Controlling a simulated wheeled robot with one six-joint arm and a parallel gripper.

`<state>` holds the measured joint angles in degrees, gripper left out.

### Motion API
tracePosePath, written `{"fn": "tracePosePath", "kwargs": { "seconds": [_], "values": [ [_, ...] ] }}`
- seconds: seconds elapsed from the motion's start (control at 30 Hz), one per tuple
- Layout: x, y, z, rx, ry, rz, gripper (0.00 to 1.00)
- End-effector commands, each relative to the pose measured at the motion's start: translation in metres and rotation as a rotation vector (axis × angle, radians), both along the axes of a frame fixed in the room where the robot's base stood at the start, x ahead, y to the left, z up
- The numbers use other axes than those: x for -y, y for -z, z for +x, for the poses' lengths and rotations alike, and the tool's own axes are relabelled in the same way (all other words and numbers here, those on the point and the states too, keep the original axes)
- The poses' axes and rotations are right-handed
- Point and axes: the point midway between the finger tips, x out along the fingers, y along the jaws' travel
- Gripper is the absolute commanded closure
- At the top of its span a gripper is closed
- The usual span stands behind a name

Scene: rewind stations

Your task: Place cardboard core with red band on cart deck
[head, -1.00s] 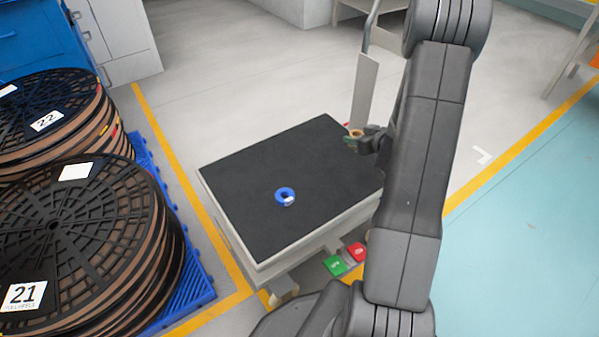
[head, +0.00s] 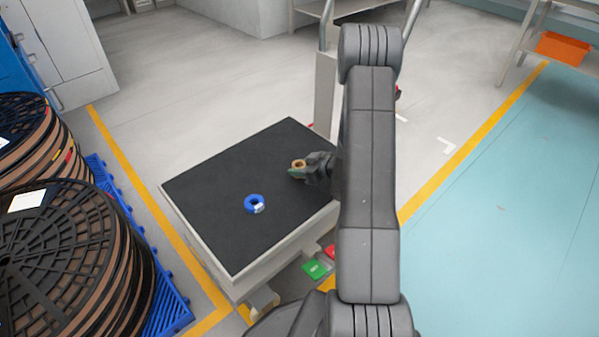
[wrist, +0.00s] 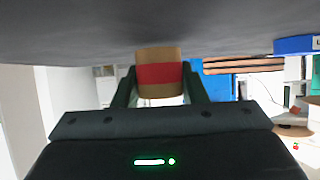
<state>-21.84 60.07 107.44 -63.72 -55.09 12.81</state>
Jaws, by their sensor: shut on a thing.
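The cardboard core with a red band (wrist: 159,75) is held between the two fingers of my gripper (wrist: 160,88). In the head view the core (head: 299,163) is a small tan ring over the right part of the cart's black deck (head: 232,178), with my gripper (head: 299,173) around it. In the wrist view the picture is upside down and the core's end meets the dark deck surface (wrist: 80,30); I cannot tell if it touches. The core looks upright.
A blue ring-shaped core (head: 254,204) with a white label lies on the deck, left of and nearer than my gripper. The cart's upright post (head: 324,95) stands behind. Large reels (head: 60,240) stand on a blue pallet at left. The deck's far left is clear.

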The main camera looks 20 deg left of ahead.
Motion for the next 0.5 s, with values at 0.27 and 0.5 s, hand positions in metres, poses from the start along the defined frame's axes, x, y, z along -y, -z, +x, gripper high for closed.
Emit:
{"fn": "tracePosePath", "kwargs": {
  "seconds": [0.27,0.5],
  "values": [
    [-0.0002,0.0061,0.0002,0.002,-0.001,0.001,0.83],
    [-0.0001,0.0094,0.0002,0.002,-0.001,0.001,0.46]
  ]
}}
